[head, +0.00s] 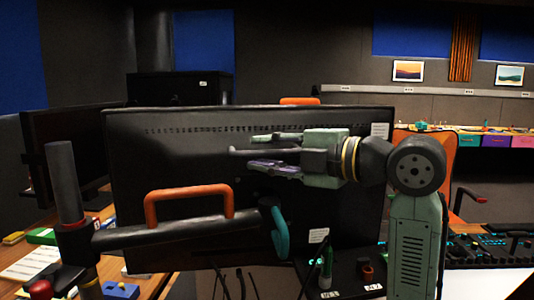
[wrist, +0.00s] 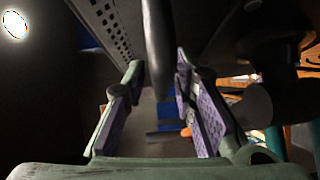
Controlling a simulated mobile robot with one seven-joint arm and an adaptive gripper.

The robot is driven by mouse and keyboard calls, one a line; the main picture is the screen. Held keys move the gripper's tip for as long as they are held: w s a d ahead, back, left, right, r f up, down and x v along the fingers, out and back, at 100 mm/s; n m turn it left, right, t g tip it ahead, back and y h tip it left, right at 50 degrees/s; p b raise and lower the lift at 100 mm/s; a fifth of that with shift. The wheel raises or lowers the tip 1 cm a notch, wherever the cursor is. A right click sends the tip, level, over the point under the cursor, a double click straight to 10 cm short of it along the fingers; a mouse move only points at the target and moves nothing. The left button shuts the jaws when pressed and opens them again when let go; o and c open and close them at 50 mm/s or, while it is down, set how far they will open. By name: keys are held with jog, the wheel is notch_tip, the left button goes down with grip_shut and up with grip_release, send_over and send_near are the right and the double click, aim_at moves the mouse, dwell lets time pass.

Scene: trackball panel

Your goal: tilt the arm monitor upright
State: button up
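The arm monitor (head: 180,165) is a wide black screen seen from behind in the head view. Its vented back also shows in the wrist view (wrist: 105,25). A thick black support arm (head: 165,235) with an orange handle (head: 188,190) runs to it from a post at left. A teal lever (head: 280,230) sits at the arm's end. My gripper (head: 262,152) is open at the monitor's back, fingers pointing left. A dark bar (head: 240,152) lies between its fingers; it also shows between the purple pads in the wrist view (wrist: 157,60). Contact is not clear.
Another dark monitor (head: 70,145) stands at left. A desk with small items (head: 35,262) is at lower left. A black box with a green-tipped item (head: 326,265) is below the monitor. An orange chair (head: 440,150) and a control console (head: 490,250) are at right.

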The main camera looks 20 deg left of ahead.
jog(key=shift+o, duration=0.3)
jog(key=f+v, duration=0.1)
jog(key=v, duration=1.1)
jog(key=shift+r, duration=0.5)
